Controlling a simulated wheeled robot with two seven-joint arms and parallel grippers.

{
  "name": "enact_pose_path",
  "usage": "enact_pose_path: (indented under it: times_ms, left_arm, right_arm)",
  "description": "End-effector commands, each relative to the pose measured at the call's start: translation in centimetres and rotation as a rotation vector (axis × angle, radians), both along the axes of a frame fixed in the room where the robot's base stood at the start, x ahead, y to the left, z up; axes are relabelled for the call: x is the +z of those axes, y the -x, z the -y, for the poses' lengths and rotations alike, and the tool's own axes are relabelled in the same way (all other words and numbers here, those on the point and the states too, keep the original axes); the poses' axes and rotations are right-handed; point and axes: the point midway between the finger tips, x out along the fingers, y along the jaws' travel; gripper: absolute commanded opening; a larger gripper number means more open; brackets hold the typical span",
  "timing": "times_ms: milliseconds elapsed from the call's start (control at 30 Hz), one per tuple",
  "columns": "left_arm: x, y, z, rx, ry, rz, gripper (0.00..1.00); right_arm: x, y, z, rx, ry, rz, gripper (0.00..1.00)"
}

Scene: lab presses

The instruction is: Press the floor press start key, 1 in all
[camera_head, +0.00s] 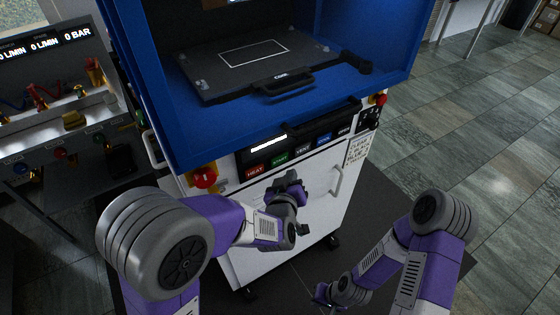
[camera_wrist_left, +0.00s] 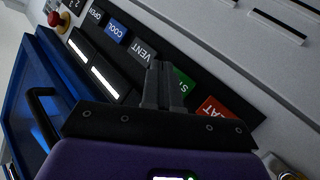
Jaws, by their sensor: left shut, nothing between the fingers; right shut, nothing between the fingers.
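The floor press (camera_head: 250,118) has a blue upper chamber and a white cabinet below. Its green START key (camera_head: 279,160) sits on the dark panel between the red HEAT key (camera_head: 255,171) and the dark VENT key (camera_head: 303,150). My left gripper (camera_head: 291,178) is shut and empty, just below the key row in the head view. In the left wrist view its fingertips (camera_wrist_left: 163,72) overlap the panel between VENT and the green START key (camera_wrist_left: 183,88), partly hiding START. I cannot tell whether they touch. My right gripper (camera_head: 322,292) is shut and empty, low near the floor.
The blue COOL key (camera_wrist_left: 116,30) and the OPEN key (camera_wrist_left: 97,13) continue the row. A black handle (camera_head: 325,120) juts above the panel. A bench with gauges (camera_head: 45,45) stands left. Tiled floor is free at right.

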Motion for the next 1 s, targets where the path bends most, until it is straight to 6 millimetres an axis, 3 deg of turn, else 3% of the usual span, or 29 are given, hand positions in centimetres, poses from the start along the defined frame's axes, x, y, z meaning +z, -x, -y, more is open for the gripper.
enact_pose_path:
  times_ms: [300,1000]
  left_arm:
    - [-0.1,-2.0,-1.5,0.001,-0.001,0.0,0.0]
    - [0.0,-2.2,-1.5,-0.001,-0.001,-0.001,0.0]
  right_arm:
    - [-0.7,0.0,0.0,0.0,0.0,0.0,0.0]
    - [-0.7,0.0,0.0,0.0,0.0,0.0,0.0]
